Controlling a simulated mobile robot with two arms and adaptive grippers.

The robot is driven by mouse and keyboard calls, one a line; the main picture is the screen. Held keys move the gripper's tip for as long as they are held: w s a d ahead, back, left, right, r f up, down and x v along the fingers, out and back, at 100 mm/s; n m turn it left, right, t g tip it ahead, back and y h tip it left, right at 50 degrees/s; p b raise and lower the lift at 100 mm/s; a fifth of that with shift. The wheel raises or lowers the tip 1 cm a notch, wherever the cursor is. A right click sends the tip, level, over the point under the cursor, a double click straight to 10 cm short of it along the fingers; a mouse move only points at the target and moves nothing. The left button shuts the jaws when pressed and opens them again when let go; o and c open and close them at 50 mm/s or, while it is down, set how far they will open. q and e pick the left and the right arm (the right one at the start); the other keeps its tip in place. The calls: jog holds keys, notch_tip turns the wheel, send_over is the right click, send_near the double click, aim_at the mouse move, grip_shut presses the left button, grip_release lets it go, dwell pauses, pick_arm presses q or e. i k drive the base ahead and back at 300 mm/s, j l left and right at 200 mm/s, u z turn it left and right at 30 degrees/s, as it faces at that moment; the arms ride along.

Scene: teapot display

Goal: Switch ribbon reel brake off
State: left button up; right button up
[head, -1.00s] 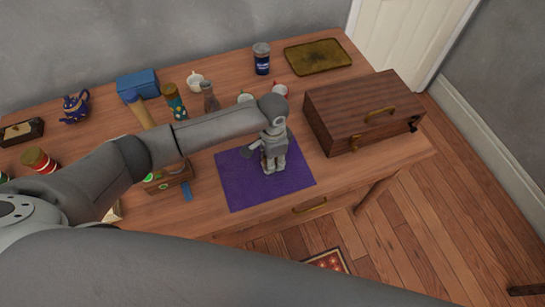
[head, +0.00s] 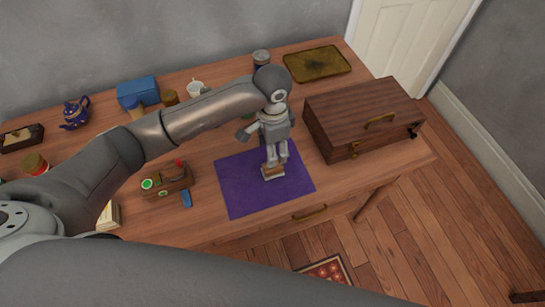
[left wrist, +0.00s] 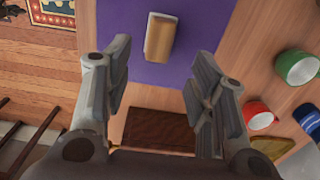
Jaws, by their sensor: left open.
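No part is plainly recognisable as a ribbon reel brake. A small wooden box (head: 167,181) with round green marks and a small red part on top stands left of the purple mat (head: 235,190). A small tan and white block (head: 273,173) lies on the mat; it also shows in the left wrist view (left wrist: 160,37). My left gripper (head: 277,160) is open and empty, pointing down above the mat. In the left wrist view its fingers (left wrist: 160,65) are spread apart, with the block beyond them. My right gripper does not show.
A large wooden chest (head: 365,115) stands right of the mat. A blue object (head: 187,199) lies near the small box. A teapot (head: 76,112), a blue box (head: 138,91) and a tray (head: 317,60) are farther back. Cups (left wrist: 258,114) stand close to my left gripper.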

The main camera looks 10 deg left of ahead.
aim_at(158, 181)
jog(key=u, duration=1.55)
